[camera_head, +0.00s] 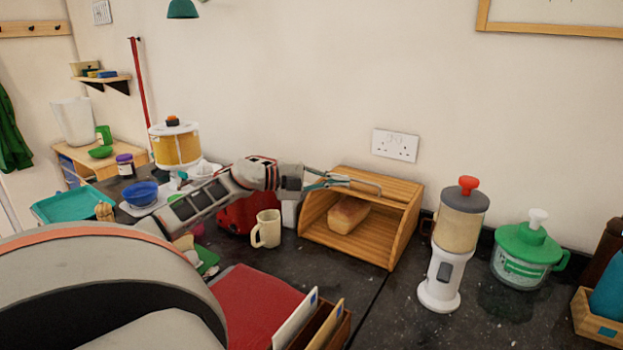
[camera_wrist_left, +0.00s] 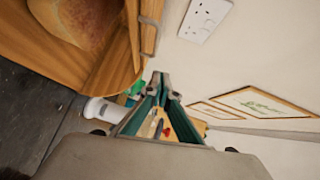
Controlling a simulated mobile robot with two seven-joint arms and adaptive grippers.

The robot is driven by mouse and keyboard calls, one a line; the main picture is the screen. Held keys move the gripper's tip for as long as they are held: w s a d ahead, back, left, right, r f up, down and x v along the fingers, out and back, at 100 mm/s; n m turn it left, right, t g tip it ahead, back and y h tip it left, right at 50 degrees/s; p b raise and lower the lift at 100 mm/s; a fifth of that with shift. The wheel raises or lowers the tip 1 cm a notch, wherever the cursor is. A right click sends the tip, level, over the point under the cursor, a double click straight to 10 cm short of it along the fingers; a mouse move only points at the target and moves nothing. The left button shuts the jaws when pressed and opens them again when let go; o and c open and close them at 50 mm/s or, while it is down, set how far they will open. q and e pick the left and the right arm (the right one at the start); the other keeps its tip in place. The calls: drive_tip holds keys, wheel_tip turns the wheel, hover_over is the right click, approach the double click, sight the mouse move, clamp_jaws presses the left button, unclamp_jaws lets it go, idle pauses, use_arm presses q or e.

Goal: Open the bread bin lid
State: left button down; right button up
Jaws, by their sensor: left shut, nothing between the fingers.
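The wooden bread bin (camera_head: 405,232) stands on the dark counter against the wall. Its front is open, and a loaf (camera_head: 348,215) shows inside. The slatted wooden lid (camera_head: 385,180) lies up at the top of the bin, with a metal bar handle (camera_head: 372,185) along it. My left gripper (camera_head: 345,180) is shut and empty at the top left of the bin, close to the handle; touching or apart is unclear. In the left wrist view, the gripper (camera_wrist_left: 161,80) is beside the bin's wooden edge (camera_wrist_left: 105,78), with the loaf (camera_wrist_left: 80,22) beyond. My right gripper is not in view.
A cream mug (camera_head: 267,229) and a red object (camera_head: 236,215) stand left of the bin. A tall dispenser (camera_head: 452,245) and a green-lidded container (camera_head: 524,256) stand right. A wall socket (camera_head: 395,145) is behind.

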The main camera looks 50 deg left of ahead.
use_arm(q)
drive_tip(key=v, duration=0.7)
drive_tip(key=shift+a+r, duration=0.2)
drive_tip(key=shift+r, duration=0.2)
